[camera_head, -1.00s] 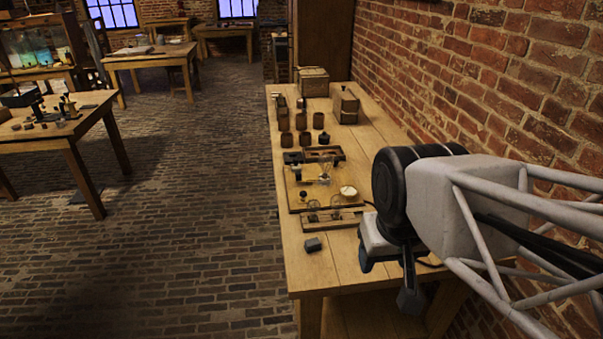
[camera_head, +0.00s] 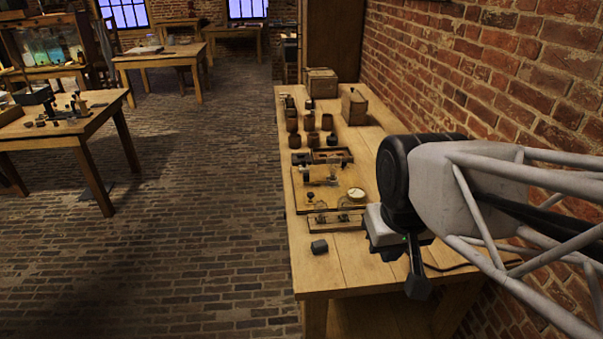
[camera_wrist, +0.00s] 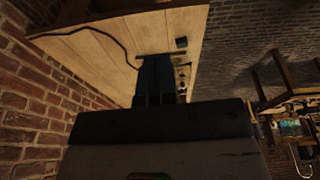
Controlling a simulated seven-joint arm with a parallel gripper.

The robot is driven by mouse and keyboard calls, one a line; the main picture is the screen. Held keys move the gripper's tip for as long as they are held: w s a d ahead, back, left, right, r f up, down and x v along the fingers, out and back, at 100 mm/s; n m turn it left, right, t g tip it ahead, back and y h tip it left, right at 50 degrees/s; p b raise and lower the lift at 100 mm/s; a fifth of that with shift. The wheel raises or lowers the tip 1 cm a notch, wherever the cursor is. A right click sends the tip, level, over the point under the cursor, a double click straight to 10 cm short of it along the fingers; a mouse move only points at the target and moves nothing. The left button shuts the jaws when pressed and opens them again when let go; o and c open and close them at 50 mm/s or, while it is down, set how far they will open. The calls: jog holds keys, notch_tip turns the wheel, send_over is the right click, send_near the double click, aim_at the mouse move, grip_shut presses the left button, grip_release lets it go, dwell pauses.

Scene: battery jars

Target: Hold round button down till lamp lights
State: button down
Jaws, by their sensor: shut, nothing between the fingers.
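My gripper (camera_head: 418,285) is shut and empty at the right side of the wooden table (camera_head: 345,262). Its dark fingers point down and also show in the wrist view (camera_wrist: 156,68). On the table, left of my gripper, lies a wooden board (camera_head: 312,184) with small apparatus and a round white-faced dial (camera_head: 356,194). In front of it is a narrow strip (camera_head: 335,219) with small glass or wire pieces, perhaps lamps. A small dark grey block (camera_head: 319,247) lies apart near the front. I cannot make out the round button or a lit lamp.
Several brown jars (camera_head: 309,122) and wooden boxes (camera_head: 354,107) stand toward the table's far end. A brick wall (camera_head: 500,75) runs along the right. A dark cable (camera_head: 447,268) lies on the table near my gripper. The table's front is mostly clear.

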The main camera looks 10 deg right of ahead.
jog(key=w+r+n, duration=0.2)
jog(key=w+n, duration=0.3)
jog(key=w, duration=1.1)
jog(key=n+g, duration=0.3)
jog(key=n, duration=1)
send_over(310, 194)
notch_tip(310, 194, down, 14)
jog(key=shift+f, duration=0.15)
jog(key=shift+w+f, duration=0.1)
notch_tip(310, 194, down, 14)
jog(key=shift+r, duration=0.1)
